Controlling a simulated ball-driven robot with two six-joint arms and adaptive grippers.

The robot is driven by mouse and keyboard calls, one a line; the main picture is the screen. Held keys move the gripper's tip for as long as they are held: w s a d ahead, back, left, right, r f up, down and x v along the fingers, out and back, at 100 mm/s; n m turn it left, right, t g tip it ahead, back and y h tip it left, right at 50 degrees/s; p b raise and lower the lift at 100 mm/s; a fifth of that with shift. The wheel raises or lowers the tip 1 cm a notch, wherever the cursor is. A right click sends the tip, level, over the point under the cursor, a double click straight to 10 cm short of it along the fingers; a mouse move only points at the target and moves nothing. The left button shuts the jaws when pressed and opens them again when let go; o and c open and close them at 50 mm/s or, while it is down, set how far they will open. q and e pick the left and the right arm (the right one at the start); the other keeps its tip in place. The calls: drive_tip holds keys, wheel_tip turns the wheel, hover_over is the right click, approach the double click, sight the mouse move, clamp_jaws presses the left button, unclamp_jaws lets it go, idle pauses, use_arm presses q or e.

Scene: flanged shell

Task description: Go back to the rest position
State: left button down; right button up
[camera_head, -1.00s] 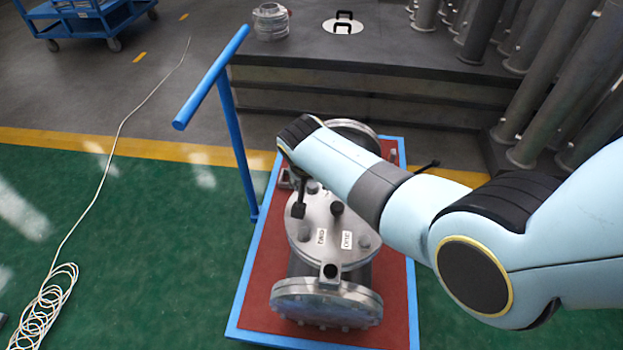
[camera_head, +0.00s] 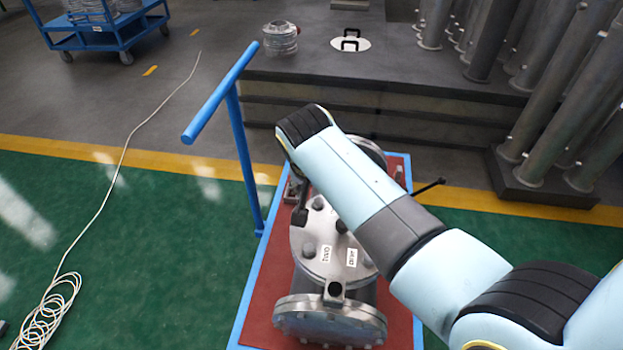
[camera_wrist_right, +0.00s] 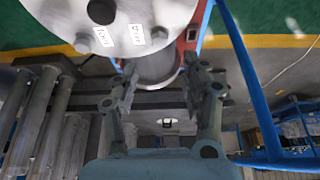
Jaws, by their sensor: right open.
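My right arm reaches in from the right in the head view and passes above the flanged shell (camera_head: 326,243) on its cart. My right gripper is mostly hidden there behind the wrist; a dark finger (camera_head: 300,216) shows over the shell's upper flange. In the right wrist view the right gripper (camera_wrist_right: 160,88) is open, with its two fingers well apart and nothing between them. The shell's round flange with two white labels (camera_wrist_right: 118,36) lies beyond the fingers at the top. My left gripper is not in view.
The cart has a red top (camera_head: 262,312) and a blue handle (camera_head: 222,92). A dark platform (camera_head: 400,75) stands behind, with a clear jar-like part (camera_head: 280,38) on it. Grey pipes (camera_head: 560,100) stand at right. A white cable (camera_head: 112,175) lies on the open green floor at left.

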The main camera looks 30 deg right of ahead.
drive_tip(key=s+d+r+n, duration=0.3)
drive_tip(key=s+d, duration=0.2)
drive_tip(key=s, duration=0.7)
drive_tip(key=s+r+n+y, duration=0.2)
drive_tip(key=s+r+n, duration=0.4)
drive_tip(key=s+r, duration=0.65)
drive_tip(key=s+d+f+g, duration=0.1)
drive_tip(key=s+f, duration=0.1)
drive_tip(key=f, duration=1.3)
drive_tip(key=s+d+f+g, duration=0.1)
drive_tip(key=s+f, duration=0.1)
drive_tip(key=f, duration=1.3)
drive_tip(key=s+d+f+m+b, duration=0.1)
drive_tip(key=s+f, duration=1.4)
drive_tip(key=s, duration=0.2)
drive_tip(key=shift+s+f+g+b, duration=0.15)
drive_tip(key=shift+f+g+b, duration=0.15)
drive_tip(key=shift+f+b, duration=0.1)
